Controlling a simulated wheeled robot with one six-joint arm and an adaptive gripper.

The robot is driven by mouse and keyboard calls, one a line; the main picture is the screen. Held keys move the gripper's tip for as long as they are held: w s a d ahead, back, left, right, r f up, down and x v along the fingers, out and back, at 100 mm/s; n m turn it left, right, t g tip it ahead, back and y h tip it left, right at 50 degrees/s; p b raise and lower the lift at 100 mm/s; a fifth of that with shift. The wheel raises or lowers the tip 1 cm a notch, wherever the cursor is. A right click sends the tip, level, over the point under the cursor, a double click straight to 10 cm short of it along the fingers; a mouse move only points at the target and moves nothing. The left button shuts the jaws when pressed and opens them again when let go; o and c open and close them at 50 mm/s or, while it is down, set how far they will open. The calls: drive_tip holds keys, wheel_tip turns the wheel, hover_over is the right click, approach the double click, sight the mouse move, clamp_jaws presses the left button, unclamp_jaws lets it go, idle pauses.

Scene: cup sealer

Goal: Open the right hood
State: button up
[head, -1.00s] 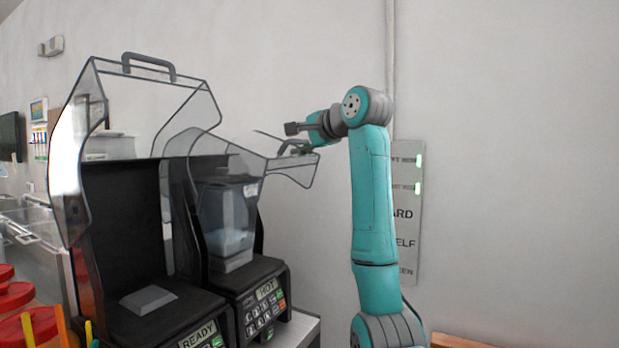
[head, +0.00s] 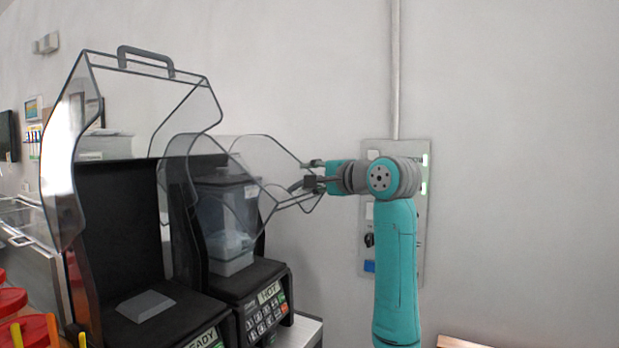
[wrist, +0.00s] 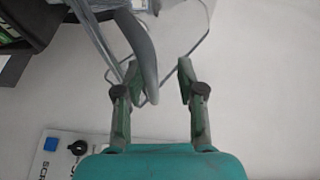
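The right hood (head: 235,150) is a clear cover on the right-hand machine. It is partly raised and tilted, with its front edge out to the right, above the sealer's keypad front. Its grey curved handle (wrist: 145,55) lies between my fingers in the wrist view, close beside the left finger. My gripper (head: 311,174) is at the hood's front edge, and it also shows in the wrist view (wrist: 158,68). Its two fingers are apart with a clear gap. I cannot tell whether the left finger touches the handle.
The left machine's clear hood (head: 150,90) stands raised, with a grey handle on top. A container (head: 228,220) is inside the right machine. A wall panel (head: 425,215) is behind my arm. Red lids (head: 25,328) are at the lower left. The wall area to the right is clear.

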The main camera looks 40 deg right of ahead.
drive_tip(key=s+a+r, duration=0.1)
drive_tip(key=s+r, duration=0.7)
drive_tip(key=s, duration=0.1)
drive_tip(key=shift+s+a, duration=0.2)
drive_tip(key=shift+a, duration=0.15)
idle(1.3)
